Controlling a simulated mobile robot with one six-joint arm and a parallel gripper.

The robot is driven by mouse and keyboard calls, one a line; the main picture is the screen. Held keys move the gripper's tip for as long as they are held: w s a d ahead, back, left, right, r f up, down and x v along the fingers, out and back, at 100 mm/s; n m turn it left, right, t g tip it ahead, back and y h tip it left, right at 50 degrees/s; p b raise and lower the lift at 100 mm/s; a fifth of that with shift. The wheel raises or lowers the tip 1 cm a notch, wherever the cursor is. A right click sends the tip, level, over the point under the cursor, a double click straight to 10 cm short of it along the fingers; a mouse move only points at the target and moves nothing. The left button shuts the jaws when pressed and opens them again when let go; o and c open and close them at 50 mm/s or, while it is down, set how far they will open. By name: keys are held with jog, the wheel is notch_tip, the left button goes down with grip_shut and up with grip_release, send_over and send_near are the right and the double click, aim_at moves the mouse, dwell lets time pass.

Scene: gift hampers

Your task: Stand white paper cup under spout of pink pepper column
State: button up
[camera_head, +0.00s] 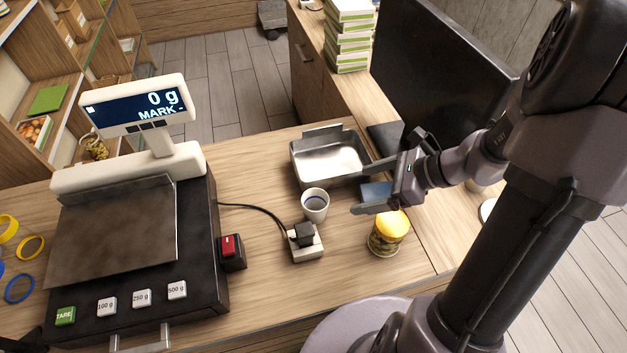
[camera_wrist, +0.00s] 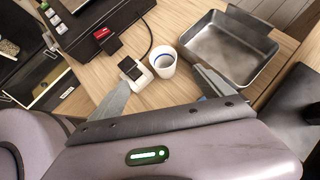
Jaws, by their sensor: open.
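The white paper cup (camera_head: 315,205) stands upright on the wooden counter, between the metal tray and a small socket block. It also shows in the wrist view (camera_wrist: 163,66), with a blue ring near its rim. My gripper (camera_head: 360,194) is open and empty, just right of the cup in the head view, fingers pointing toward it. In the wrist view my gripper (camera_wrist: 166,86) has its fingers spread, with the cup ahead between their lines and apart from them. I cannot make out a pink pepper column or its spout in either view.
A metal tray (camera_head: 331,160) lies behind the cup, and a yellow-lidded tin (camera_head: 388,236) stands close in front of my gripper. The socket block (camera_head: 306,246) with its cable is beside the cup. A large scale (camera_head: 140,235) fills the left; a dark monitor (camera_head: 440,65) stands behind.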

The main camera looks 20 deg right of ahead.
aim_at(322, 198)
jog(key=b+x, duration=0.1)
jog(key=x, duration=0.4)
jog(key=b+x, duration=0.1)
jog(key=x, duration=0.4)
jog(key=b+x, duration=0.1)
jog(key=x, duration=0.4)
jog(key=shift+w+d+f, duration=0.15)
jog(key=shift+w+d, duration=0.2)
jog(key=shift+s, duration=0.1)
